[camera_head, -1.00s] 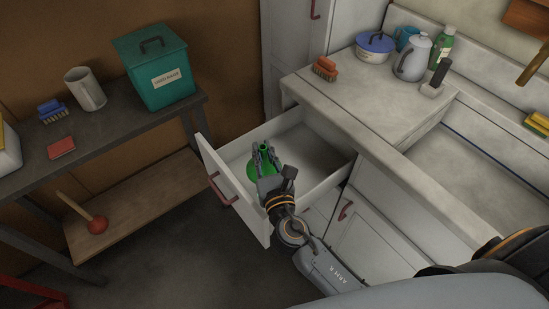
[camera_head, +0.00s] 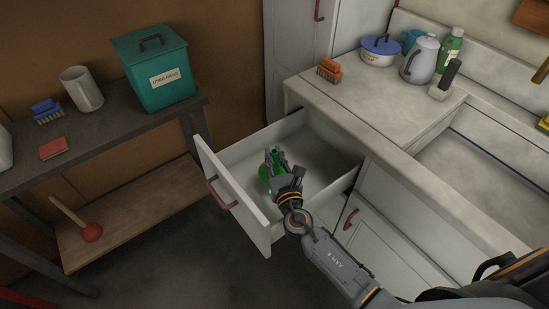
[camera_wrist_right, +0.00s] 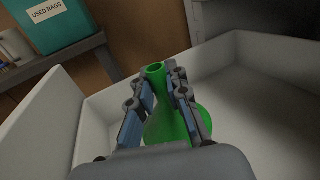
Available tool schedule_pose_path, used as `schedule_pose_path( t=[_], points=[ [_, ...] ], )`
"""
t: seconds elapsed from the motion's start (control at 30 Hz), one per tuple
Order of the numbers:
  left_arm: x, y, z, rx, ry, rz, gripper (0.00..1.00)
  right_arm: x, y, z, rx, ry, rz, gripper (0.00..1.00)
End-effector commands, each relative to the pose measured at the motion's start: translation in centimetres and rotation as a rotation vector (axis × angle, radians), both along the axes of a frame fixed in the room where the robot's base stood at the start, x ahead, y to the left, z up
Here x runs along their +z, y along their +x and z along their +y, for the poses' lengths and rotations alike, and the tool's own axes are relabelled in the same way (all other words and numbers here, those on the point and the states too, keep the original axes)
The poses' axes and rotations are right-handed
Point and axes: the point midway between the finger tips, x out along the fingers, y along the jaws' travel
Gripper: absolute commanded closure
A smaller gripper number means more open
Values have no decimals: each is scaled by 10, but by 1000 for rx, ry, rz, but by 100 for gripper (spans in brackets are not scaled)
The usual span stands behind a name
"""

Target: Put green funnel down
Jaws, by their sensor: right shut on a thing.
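The green funnel (camera_wrist_right: 160,112) is in the right wrist view, with its narrow spout up and its wide cone down. My right gripper (camera_wrist_right: 157,95) is shut on the funnel, with a finger on each side of its spout and neck. In the head view the funnel (camera_head: 265,172) is partly hidden by my right gripper (camera_head: 276,160). Both are inside the open white drawer (camera_head: 232,188). I cannot tell whether the funnel's rim touches the drawer floor. My left gripper is not in view.
The drawer's front panel and side walls stand close around the gripper. The counter (camera_head: 360,105) above holds an orange brush (camera_head: 329,70), a blue-lidded pot (camera_head: 380,52) and a kettle (camera_head: 420,62). A dark shelf (camera_head: 95,132) at left holds a teal bin (camera_head: 160,85).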

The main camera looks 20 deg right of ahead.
Motion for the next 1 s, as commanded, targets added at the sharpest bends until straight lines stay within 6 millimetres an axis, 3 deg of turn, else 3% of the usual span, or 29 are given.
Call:
schedule_pose_path(
  t=[0.63,0.67,0.77,1.0],
  points=[
    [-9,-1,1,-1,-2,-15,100,-13,0,0,0,0,0,100],
    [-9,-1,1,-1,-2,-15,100,-13,0,0,0,0,0,81],
    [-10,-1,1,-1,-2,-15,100,-14,0,0,0,0,0,62],
    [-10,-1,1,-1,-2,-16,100,-15,0,0,0,0,0,62]
  ],
)
